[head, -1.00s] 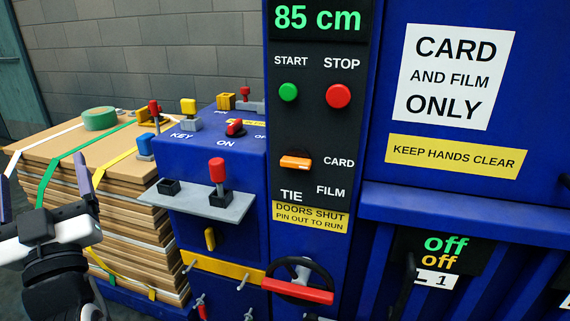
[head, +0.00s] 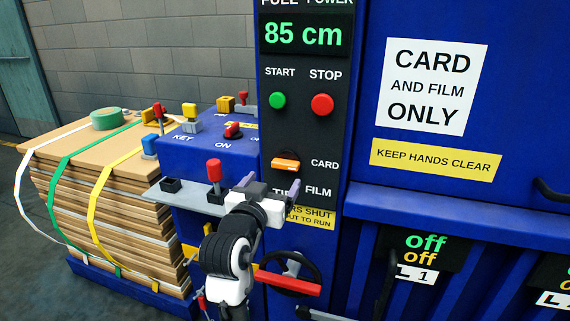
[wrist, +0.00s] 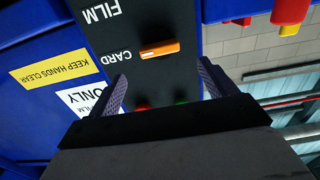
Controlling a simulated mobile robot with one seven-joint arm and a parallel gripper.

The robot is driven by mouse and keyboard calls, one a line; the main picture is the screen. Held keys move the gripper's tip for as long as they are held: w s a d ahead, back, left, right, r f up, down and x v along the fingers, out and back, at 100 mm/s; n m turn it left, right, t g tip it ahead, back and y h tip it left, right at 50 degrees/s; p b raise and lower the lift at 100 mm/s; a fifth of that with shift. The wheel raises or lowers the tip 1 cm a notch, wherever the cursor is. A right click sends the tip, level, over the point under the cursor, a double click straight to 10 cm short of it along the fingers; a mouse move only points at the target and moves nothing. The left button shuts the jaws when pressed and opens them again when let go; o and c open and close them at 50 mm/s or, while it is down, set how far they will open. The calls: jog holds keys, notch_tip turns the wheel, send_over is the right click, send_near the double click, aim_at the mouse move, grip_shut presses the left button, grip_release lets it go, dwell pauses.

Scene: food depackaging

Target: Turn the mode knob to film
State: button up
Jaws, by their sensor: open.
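The orange mode knob (head: 286,164) is on the black control panel, its bar lying roughly level and in line with the CARD label (head: 325,163). The FILM label (head: 318,190) is below CARD; the TIE label is partly hidden behind my gripper. My gripper (head: 270,183) is open and empty, just in front of and below the knob in the head view. In the wrist view the knob (wrist: 160,49) shows beyond the gap between the two fingers (wrist: 163,84), apart from both.
A grey shelf (head: 190,196) with a red-topped lever (head: 214,172) is left of my gripper. A handwheel with a red grip (head: 290,284) is below. The green START (head: 277,100) and red STOP (head: 322,104) buttons are above the knob. Strapped cardboard (head: 110,215) stands left.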

aim_at(284, 166)
jog(key=p+x, duration=0.1)
jog(key=x, duration=0.7)
jog(key=shift+p, duration=0.3)
jog(key=shift+c, duration=0.2)
jog(key=c, duration=0.9)
